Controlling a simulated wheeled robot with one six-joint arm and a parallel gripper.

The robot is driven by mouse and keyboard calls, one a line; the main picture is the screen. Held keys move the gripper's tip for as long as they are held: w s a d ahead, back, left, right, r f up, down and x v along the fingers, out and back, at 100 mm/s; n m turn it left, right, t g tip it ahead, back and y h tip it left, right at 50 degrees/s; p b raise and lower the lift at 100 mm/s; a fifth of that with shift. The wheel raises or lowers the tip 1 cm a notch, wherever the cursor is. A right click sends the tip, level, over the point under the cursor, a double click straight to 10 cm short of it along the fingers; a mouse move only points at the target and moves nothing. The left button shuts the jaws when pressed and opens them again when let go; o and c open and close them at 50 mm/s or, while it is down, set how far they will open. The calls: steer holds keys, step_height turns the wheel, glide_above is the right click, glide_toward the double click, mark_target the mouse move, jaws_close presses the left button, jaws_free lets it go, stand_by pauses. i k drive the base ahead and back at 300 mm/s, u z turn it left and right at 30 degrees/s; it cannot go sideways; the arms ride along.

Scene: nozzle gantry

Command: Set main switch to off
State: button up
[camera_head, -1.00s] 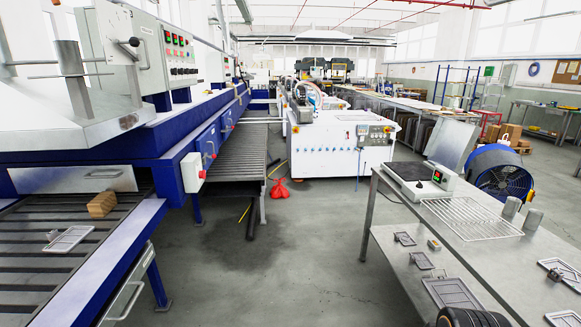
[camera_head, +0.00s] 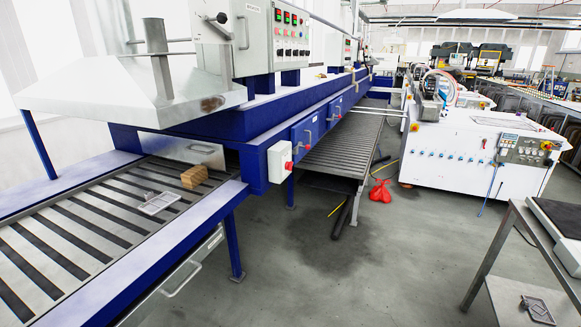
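A grey control cabinet (camera_head: 262,45) stands on the blue machine at the upper left. Its side bears a black rotary knob (camera_head: 220,18) and a metal handle (camera_head: 243,33). A white box with a red button (camera_head: 289,165) sits lower on the blue machine's front. I cannot tell which of these is the main switch, nor its setting. My gripper is not in view.
The slatted conveyor (camera_head: 60,235) at left holds a stack of brown blocks (camera_head: 194,177) and a small metal frame (camera_head: 160,203). A sloping hood (camera_head: 130,95) overhangs it. A metal table (camera_head: 535,235) stands at right.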

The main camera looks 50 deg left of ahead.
mark_target(289, 165)
steer(key=u, duration=1.7)
steer(key=i, duration=2.2)
steer(key=u, duration=0.75)
steer(key=i, duration=0.4)
steer(key=u, duration=0.1)
